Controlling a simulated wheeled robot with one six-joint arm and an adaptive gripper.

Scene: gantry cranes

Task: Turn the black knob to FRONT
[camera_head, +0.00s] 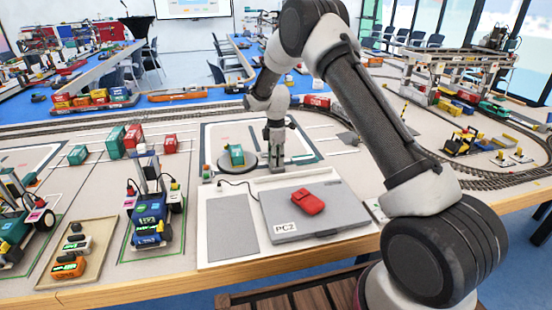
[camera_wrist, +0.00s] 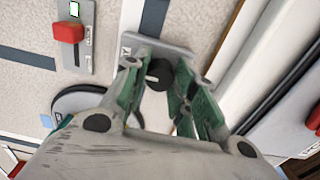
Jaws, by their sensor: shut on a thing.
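The black knob (camera_wrist: 160,73) sits on a small grey plate (camera_wrist: 178,52) in the wrist view. It carries a short white mark, and part of a letter shows on the plate to its left. My gripper (camera_wrist: 159,80) has its green fingers on both sides of the knob and is shut on it. The lower part of the knob and any label there are hidden by the gripper. In the head view my gripper (camera_head: 275,157) points straight down at the table behind the laptop, and the knob is hidden there.
A round turntable (camera_head: 225,165) holds a green block (camera_head: 236,155). A closed laptop (camera_head: 345,212) labelled PC2 bears a red object (camera_head: 307,201). Train tracks run behind.

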